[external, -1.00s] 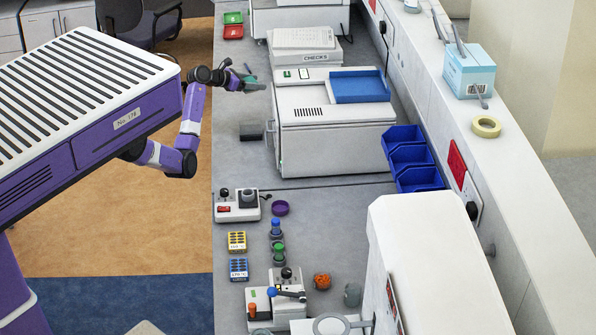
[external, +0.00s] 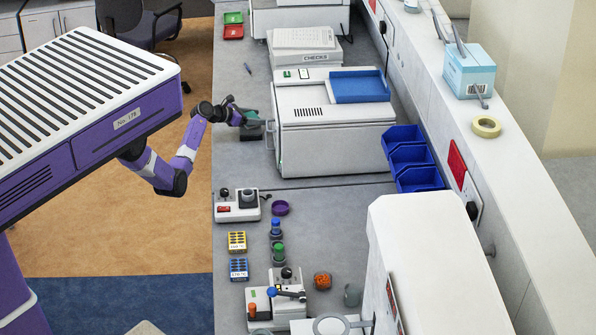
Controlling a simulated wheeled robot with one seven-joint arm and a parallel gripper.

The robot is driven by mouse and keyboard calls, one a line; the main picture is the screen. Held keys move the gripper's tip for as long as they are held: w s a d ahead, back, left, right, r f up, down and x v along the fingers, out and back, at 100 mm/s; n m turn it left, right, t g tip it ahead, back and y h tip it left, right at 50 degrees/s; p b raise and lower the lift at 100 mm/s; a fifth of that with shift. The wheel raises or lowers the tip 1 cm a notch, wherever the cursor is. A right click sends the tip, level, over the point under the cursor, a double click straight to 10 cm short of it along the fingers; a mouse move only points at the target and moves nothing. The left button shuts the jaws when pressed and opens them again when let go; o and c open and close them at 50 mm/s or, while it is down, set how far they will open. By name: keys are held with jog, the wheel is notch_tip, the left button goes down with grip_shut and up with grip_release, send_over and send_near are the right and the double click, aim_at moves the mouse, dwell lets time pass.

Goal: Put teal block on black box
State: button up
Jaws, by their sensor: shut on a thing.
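The black box (external: 251,136) sits on the grey counter, beside the left side of the white machine. My gripper (external: 257,121) is right above the black box and hides part of its top. My gripper is shut on the teal block (external: 251,114), of which only a small part shows between the dark fingers. I cannot tell whether the block touches the box.
The white machine (external: 330,141) with a blue tray (external: 360,86) stands close to the right of my gripper. A pen (external: 247,69) lies behind. A white control box (external: 237,206) and a purple dish (external: 280,208) stand nearer the camera. The counter left of the machine is mostly clear.

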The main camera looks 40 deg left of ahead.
jog(key=shift+f, duration=0.35)
jog(key=o, duration=1.4)
jog(key=shift+r, duration=0.2)
jog(key=v, duration=1.2)
jog(key=shift+a+f, duration=0.1)
